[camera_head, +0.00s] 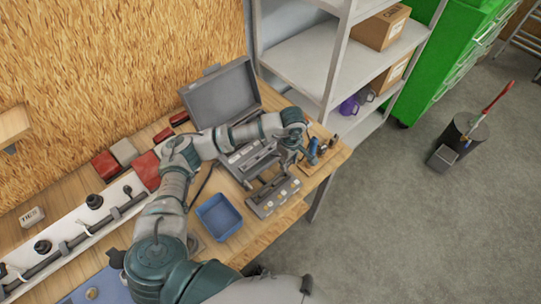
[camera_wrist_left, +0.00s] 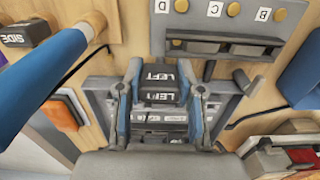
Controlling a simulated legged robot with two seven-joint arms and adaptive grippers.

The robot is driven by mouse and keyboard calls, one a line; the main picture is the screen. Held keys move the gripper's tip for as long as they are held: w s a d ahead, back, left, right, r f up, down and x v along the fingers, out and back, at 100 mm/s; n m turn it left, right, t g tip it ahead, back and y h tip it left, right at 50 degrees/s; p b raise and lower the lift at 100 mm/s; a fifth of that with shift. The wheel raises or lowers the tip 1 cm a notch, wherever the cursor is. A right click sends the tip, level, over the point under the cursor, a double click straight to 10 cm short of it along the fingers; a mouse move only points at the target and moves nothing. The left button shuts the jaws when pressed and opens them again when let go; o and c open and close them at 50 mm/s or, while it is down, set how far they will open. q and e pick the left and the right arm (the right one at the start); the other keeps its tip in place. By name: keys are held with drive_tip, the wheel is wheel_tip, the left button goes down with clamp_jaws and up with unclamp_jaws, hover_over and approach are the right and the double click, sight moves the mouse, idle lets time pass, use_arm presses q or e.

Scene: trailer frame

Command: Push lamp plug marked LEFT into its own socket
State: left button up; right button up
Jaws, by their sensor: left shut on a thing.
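My left gripper (camera_head: 290,152) is over the right end of the workbench. In the left wrist view its two fingers (camera_wrist_left: 159,98) are closed on the sides of a black plug (camera_wrist_left: 160,78) with white LEFT lettering. Just below the plug, between the fingers, a grey socket housing (camera_wrist_left: 150,118) carries a second LEFT label (camera_wrist_left: 157,139). The plug lines up with this housing, but I cannot tell how deep it sits, as its contact end is hidden. Another dark plug marked SIDE (camera_wrist_left: 28,33) lies at upper left. My right gripper is not in view.
A grey block (camera_wrist_left: 215,40) with brass knobs and letters lies close beyond the plug. A blue rod-like thing (camera_wrist_left: 40,75) stands at left. An open grey case (camera_head: 222,95) and a blue tray (camera_head: 219,217) share the bench. Shelves (camera_head: 300,58) stand behind.

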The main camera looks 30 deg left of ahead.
use_arm(q)
drive_tip(key=d, duration=0.1)
drive_tip(key=d+r, duration=0.1)
drive_tip(key=d, duration=0.1)
drive_tip(key=shift+d, duration=0.2)
drive_tip(key=shift+r, duration=0.3)
drive_tip(key=shift+s+a+r, duration=0.1)
drive_tip(key=shift+a+r, duration=0.1)
drive_tip(key=shift+r, duration=0.75)
drive_tip(key=shift+d, duration=0.15)
